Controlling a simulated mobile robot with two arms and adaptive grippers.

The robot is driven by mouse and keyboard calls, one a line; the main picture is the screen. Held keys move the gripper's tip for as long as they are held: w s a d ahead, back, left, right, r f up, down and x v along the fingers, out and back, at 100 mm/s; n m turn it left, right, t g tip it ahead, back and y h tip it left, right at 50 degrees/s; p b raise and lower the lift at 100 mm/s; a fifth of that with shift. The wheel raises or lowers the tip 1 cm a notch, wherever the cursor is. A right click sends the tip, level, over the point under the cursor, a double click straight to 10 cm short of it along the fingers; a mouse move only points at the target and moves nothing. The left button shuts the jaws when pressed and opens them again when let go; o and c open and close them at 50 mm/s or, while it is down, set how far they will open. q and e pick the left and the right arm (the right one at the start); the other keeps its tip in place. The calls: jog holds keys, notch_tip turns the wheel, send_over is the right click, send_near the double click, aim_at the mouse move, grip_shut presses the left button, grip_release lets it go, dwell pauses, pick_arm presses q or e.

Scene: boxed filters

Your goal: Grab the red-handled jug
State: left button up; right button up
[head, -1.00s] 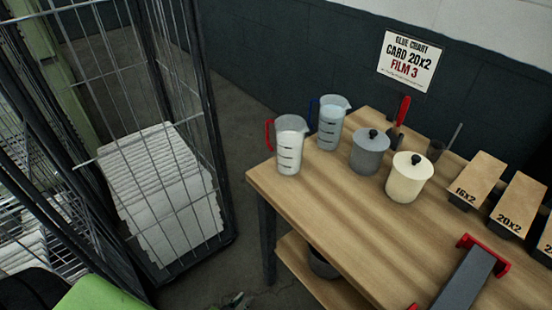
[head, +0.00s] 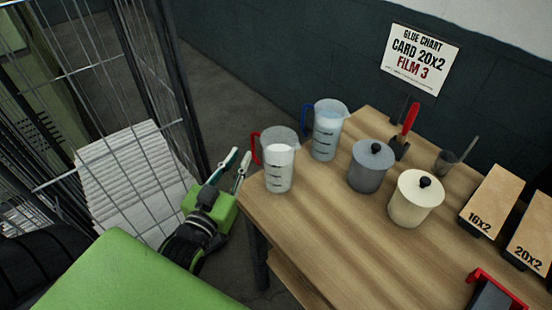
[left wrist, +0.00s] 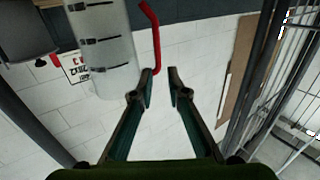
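The red-handled jug (head: 279,170) is a clear measuring jug with dark marks and white contents, upright on the near left corner of the wooden table (head: 290,235). Its red handle faces left. My left gripper (head: 238,164) is just left of the jug, with its fingers pointing up toward the handle. In the left wrist view the fingers (left wrist: 160,72) are apart with nothing between them. The jug (left wrist: 102,50) is at upper left there, and the red handle (left wrist: 154,35) hangs close to the left fingertip. My right gripper is not in view.
A blue-handled jug (head: 326,135) stands right behind the red-handled one. A grey lidded pot (head: 369,170) and a cream lidded pot (head: 412,203) are further right. A wire cage cart (head: 190,110) with stacked white sheets (head: 130,180) stands left of the table.

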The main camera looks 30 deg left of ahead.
aim_at(252, 140)
pick_arm(q)
jog(key=w, duration=0.2)
jog(key=w+p, duration=0.1)
jog(key=w, duration=0.2)
jog(key=w+a+p, duration=0.1)
jog(key=w, duration=0.1)
jog(key=shift+w, duration=0.4)
jog(key=shift+w+f, duration=0.1)
jog(key=shift+w, duration=0.2)
jog(key=shift+s, duration=0.15)
grip_shut()
